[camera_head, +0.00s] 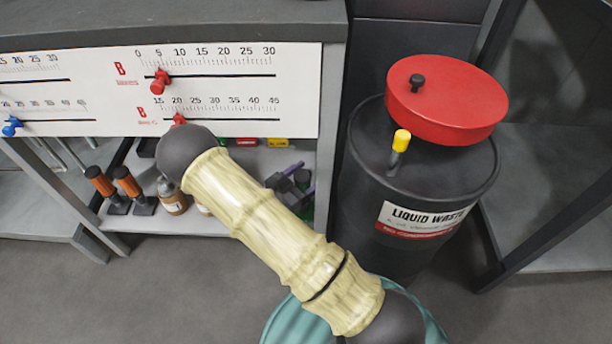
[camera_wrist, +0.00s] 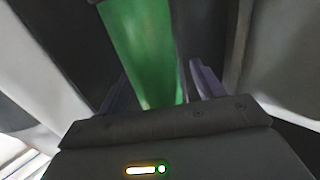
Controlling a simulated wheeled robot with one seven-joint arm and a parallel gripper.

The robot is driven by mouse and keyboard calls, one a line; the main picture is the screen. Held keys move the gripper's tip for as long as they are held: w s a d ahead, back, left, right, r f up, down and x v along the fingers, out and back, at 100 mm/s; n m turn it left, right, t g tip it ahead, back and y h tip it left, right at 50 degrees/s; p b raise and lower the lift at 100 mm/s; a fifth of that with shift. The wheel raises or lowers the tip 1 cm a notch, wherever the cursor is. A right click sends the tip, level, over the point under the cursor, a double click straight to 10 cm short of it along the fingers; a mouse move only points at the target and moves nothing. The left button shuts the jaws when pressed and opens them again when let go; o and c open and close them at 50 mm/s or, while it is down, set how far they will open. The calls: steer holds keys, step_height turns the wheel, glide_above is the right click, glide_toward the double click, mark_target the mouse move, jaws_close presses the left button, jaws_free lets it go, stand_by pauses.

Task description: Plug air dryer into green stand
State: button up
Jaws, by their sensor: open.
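My gripper (camera_head: 293,182) shows as purple fingers beside the lower shelf in the head view, partly hidden by my arm. In the wrist view my gripper (camera_wrist: 158,74) has its two purple fingers apart. A long, smooth green thing (camera_wrist: 142,42) runs between and beyond them. It may be part of the green stand, but I cannot tell, nor whether the fingers touch it. In the head view only a dark green patch (camera_head: 306,213) shows near the gripper. I cannot make out the air dryer in either view.
A shelf unit with a white slider panel (camera_head: 105,90) stands at left. Two orange-handled tools (camera_head: 128,183) and a brown bottle (camera_head: 172,196) are on its lower shelf (camera_head: 150,220). A black waste drum (camera_head: 375,205) with a tilted red lid (camera_head: 450,105) stands at right.

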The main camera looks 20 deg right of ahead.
steer(key=shift+a, duration=0.15)
steer(key=p+v, duration=0.6)
steer(key=v, duration=1.1)
stand_by(0.4)
